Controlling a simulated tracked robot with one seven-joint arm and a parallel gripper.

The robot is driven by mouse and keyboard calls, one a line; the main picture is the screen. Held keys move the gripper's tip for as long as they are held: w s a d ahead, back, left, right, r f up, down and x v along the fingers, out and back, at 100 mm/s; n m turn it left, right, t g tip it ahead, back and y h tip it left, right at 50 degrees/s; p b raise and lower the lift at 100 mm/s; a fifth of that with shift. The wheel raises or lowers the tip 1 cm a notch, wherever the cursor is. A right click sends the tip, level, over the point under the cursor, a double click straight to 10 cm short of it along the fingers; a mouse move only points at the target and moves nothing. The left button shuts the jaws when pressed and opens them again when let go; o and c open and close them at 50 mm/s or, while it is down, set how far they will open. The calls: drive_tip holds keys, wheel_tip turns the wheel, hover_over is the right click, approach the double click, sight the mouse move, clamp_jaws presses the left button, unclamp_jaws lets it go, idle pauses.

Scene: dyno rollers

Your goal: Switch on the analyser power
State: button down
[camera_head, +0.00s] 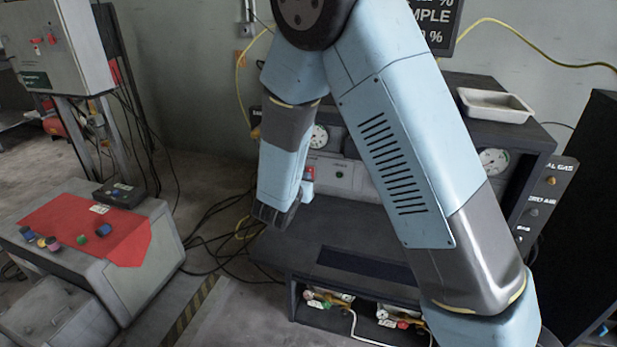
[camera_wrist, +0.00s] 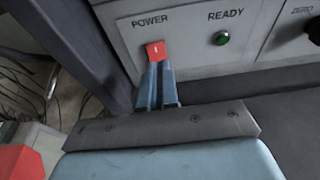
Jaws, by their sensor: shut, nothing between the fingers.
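The red power switch (camera_wrist: 155,50) is on the light grey analyser panel (camera_wrist: 186,47), under the word POWER, with a small white mark on its face. A green round lamp (camera_wrist: 222,38) sits to its right, under READY; I cannot tell whether it is lit. My gripper (camera_wrist: 157,68) is shut and empty, its blue-grey fingertips right at the lower edge of the switch. I cannot tell whether they touch it. The fingers hide the panel just below the switch. In the head view, the panel (camera_head: 352,182) shows partly behind my arm.
A dark bench surface (camera_wrist: 245,113) lies below the panel. A dark upright (camera_wrist: 75,45) stands close left of the panel. In the head view, a white tray (camera_head: 495,104) sits on top of the rack. Cables (camera_head: 215,245) lie on the floor, left of the bench.

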drive_tip(key=r+v, duration=0.2)
drive_tip(key=v, duration=0.8)
drive_tip(key=shift+w, duration=0.1)
drive_tip(key=shift+d, duration=0.1)
drive_tip(key=s+d+r+m+g+h, duration=0.1)
drive_tip(key=s+d+r+m+g, duration=0.2)
drive_tip(key=d+m, duration=0.4)
drive_tip(key=s+d+r+m+g+h, duration=0.2)
drive_tip(key=d+r+m+g, duration=0.15)
drive_tip(key=d, duration=0.55)
drive_tip(key=s+d+r+m+g+h, duration=0.1)
drive_tip(key=s+d+r+m+g, duration=0.2)
drive_tip(key=d+m, duration=0.5)
drive_tip(key=s+d+r+m+y, duration=0.4)
drive_tip(key=s+r+m+y, duration=0.4)
drive_tip(key=s+m, duration=0.6)
drive_tip(key=shift+d+r+t, duration=0.15)
drive_tip(key=shift+r+t, duration=0.2)
drive_tip(key=shift+r, duration=0.55)
